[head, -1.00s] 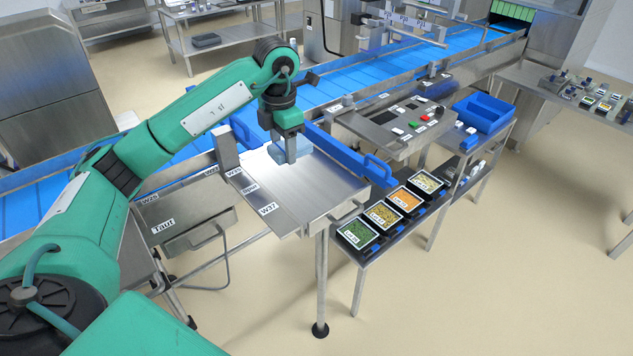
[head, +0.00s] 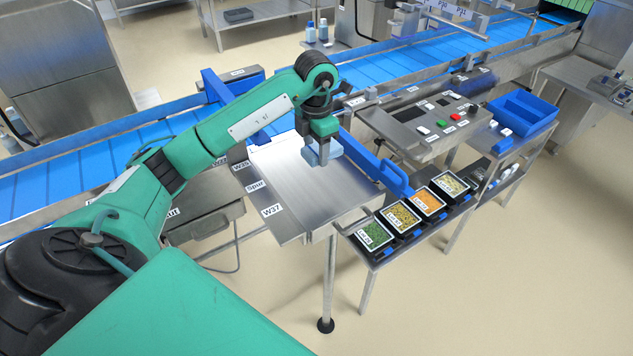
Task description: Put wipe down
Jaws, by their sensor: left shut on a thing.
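My left gripper (head: 320,140) points down over the far part of the steel table plate (head: 290,190) labelled "Spur" and "W37". It is shut on the wipe (head: 326,155), a light blue folded piece that shows below the fingers. The wipe is at or just above the plate; I cannot tell whether it touches. The fingertips are mostly hidden by the wipe and the gripper body. My right gripper is not in view.
A blue guide rail (head: 390,178) runs along the plate's right side. Black trays of food (head: 402,215) stand on a lower shelf to the right. A control panel (head: 425,125) and a blue bin (head: 522,112) lie beyond. The plate's near part is clear.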

